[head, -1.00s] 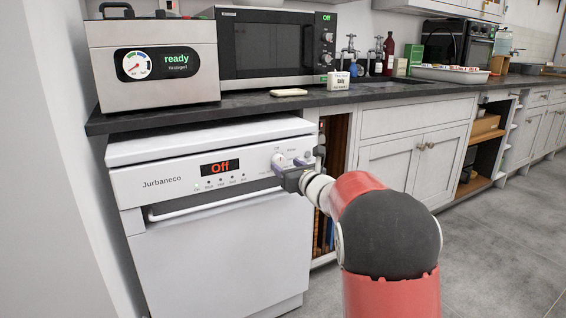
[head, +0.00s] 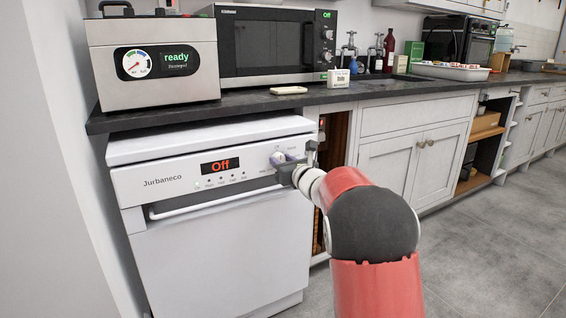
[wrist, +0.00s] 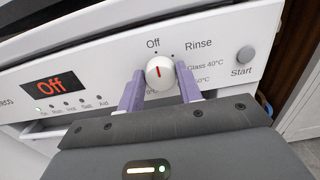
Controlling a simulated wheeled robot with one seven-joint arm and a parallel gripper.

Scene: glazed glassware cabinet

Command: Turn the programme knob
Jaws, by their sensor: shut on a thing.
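The programme knob (wrist: 160,72) is a round white dial with a red pointer line on the dishwasher's front panel. Its pointer stands nearly upright, close to the Off mark, with the Rinse mark just to the right. My gripper (wrist: 161,85) has its two purple fingers on either side of the knob and is shut on it. In the head view my gripper (head: 286,160) is at the panel's right end and partly covers the knob. The dishwasher display (head: 220,166) reads Off in red, and it also shows in the wrist view (wrist: 54,89).
The Start button (wrist: 245,54) is right of the knob. The dishwasher door handle (head: 210,205) runs below the panel. A dark worktop (head: 380,90) above carries a microwave (head: 270,47) and a steel appliance (head: 155,62). Open floor (head: 465,240) lies to the right.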

